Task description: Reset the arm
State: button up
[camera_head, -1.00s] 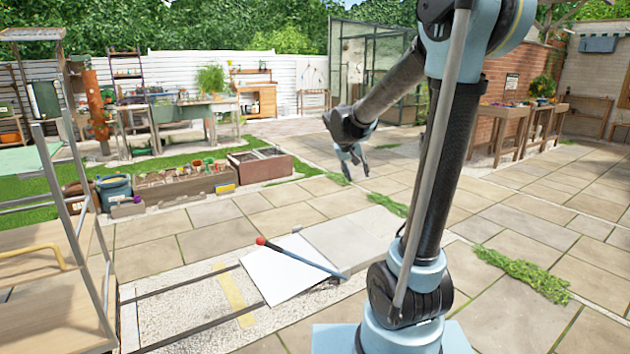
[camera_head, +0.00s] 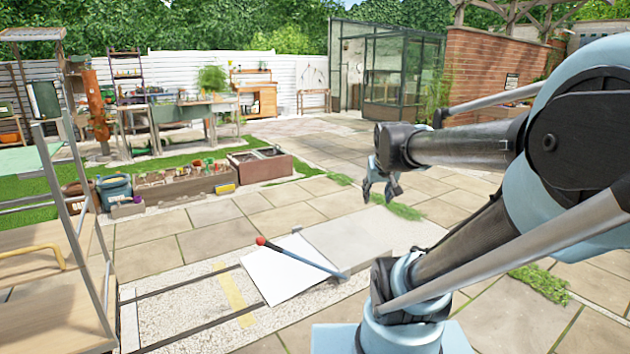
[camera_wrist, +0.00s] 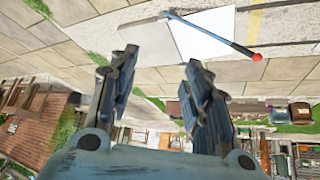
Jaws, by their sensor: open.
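My gripper (camera_head: 379,192) hangs in the air above the paving in the head view, right of and above the white sheet. In the wrist view my gripper (camera_wrist: 150,78) has its two fingers well apart with nothing between them. The bar also shows in the wrist view (camera_wrist: 213,34), apart from the fingers.
A wooden cart with a metal frame (camera_head: 70,210) stands at the left. A planter box with small pots (camera_head: 185,188) and a brown trough (camera_head: 262,164) stand beyond the paving. A brick wall (camera_head: 480,75) and a glasshouse (camera_head: 390,70) are behind. The middle paving is clear.

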jog(key=s+f+g, duration=0.2)
jog(key=s+f, duration=0.4)
jog(key=s, duration=0.2)
jog(key=s+f+g, duration=0.2)
jog(key=s+f, duration=0.3)
jog(key=s, duration=0.4)
jog(key=shift+f+g, duration=0.3)
jog(key=shift+f, duration=0.05)
jog(key=shift+w+f, duration=0.2)
jog(key=shift+w, duration=0.2)
jog(key=shift+c, duration=1.4)
jog(key=shift+a, duration=0.1)
